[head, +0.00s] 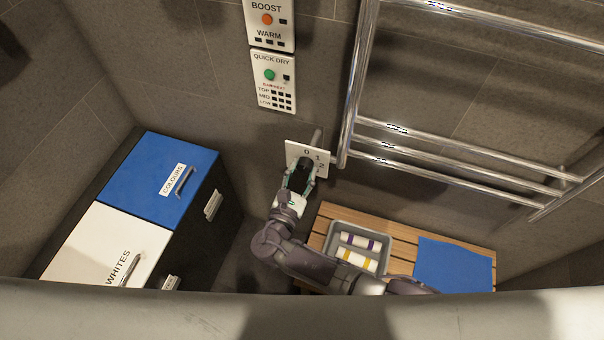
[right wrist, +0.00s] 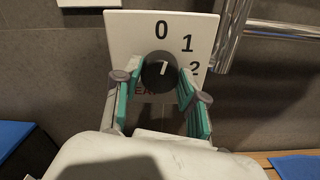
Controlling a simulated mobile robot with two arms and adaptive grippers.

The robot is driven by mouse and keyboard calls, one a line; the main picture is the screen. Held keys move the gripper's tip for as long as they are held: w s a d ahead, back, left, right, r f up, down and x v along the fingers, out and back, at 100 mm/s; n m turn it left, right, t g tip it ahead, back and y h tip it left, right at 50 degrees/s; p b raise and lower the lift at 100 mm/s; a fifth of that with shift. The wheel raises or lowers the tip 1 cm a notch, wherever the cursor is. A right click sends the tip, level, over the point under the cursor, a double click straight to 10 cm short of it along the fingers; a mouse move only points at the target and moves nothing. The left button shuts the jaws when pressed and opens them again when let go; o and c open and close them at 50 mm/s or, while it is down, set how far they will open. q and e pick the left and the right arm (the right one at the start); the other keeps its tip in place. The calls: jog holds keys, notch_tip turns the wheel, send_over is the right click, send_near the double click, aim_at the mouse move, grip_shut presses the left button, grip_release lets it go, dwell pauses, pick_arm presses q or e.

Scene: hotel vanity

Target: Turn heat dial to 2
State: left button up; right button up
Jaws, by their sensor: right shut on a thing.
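The heat dial is a round black knob (right wrist: 156,78) on a white plate (right wrist: 125,30) marked 0, 1 and 2. In the right wrist view its white pointer line stands near upright, leaning slightly right; I cannot tell exactly which number it points at. The 2 is partly covered by a finger. My left gripper is not in view.
A chrome towel rail (head: 352,90) runs close to the plate's right. Button panels (head: 272,62) are above. A slatted bench (head: 400,230) below bears a grey tray (head: 335,226) of rolled items and a blue cloth (head: 453,264). Blue and white laundry bins (head: 150,185) stand left.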

jog(key=m+b, duration=0.2)
jog(key=shift+f+m, duration=0.2)
jog(key=shift+m, duration=0.1)
jog(key=shift+r+m+b, duration=0.1)
jog(key=shift+m+b, duration=0.4)
jog(key=shift+m, duration=0.2)
jog(key=o, duration=1.1)
jog(key=shift+r, duration=0.1)
jog(key=shift+o, duration=0.2)
jog(key=shift+s+a, duration=0.1)
jog(key=shift+s, duration=0.15)
jog(key=v, duration=1.1)
jog(key=shift+s, duration=0.3)
